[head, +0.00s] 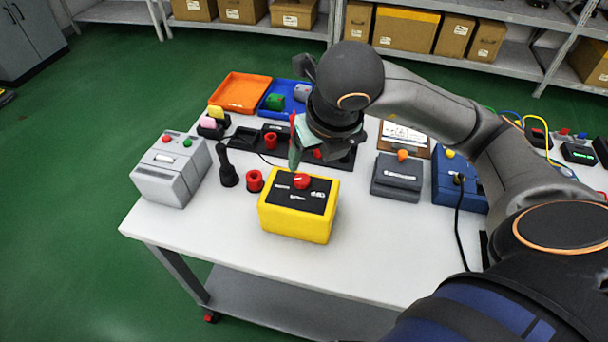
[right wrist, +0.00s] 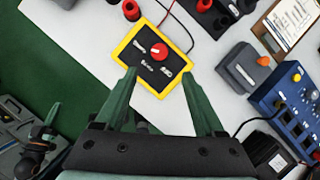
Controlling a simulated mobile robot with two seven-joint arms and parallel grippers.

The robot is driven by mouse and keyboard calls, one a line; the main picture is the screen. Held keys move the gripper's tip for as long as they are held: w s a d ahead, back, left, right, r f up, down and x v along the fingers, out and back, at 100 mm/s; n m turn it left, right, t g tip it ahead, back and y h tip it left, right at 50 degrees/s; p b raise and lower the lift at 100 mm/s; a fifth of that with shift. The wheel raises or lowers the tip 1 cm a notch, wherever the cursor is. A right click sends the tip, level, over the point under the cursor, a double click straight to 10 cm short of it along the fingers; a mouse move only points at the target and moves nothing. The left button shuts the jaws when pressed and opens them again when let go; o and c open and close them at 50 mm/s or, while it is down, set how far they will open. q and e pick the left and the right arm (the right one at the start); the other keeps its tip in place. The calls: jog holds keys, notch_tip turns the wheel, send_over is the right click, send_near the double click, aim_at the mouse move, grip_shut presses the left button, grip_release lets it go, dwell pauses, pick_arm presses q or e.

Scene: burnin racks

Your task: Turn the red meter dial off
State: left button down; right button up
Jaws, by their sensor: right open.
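A yellow meter (head: 297,222) with a black face stands near the middle of the white table. Its red dial (head: 301,181) sits on top, with white labels around it. In the right wrist view the meter (right wrist: 126,54) and its dial (right wrist: 159,51) lie beyond my fingertips. The dial's setting is too small to read surely. My right gripper (head: 295,150) is over the table, behind and above the dial in the head view. In the right wrist view its green fingers (right wrist: 157,77) are spread with nothing between them. My left gripper does not show in the head view.
A grey box (head: 173,170) and a black handset-like tool (head: 227,168) stand left of the meter. A grey box with an orange knob (head: 397,177) and a blue box (head: 459,183) stand right. The table's front is clear.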

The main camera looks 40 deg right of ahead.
jog(key=b, duration=0.2)
send_over(302, 179)
jog(key=s, duration=0.3)
jog(key=f, duration=0.5)
jog(key=shift+w+a+f, duration=0.15)
jog(key=shift+a+f, duration=0.1)
jog(key=shift+f, duration=0.1)
jog(key=shift+x, duration=2.2)
jog(key=shift+w+r, duration=0.1)
jog(key=shift+w, duration=0.05)
grip_shut()
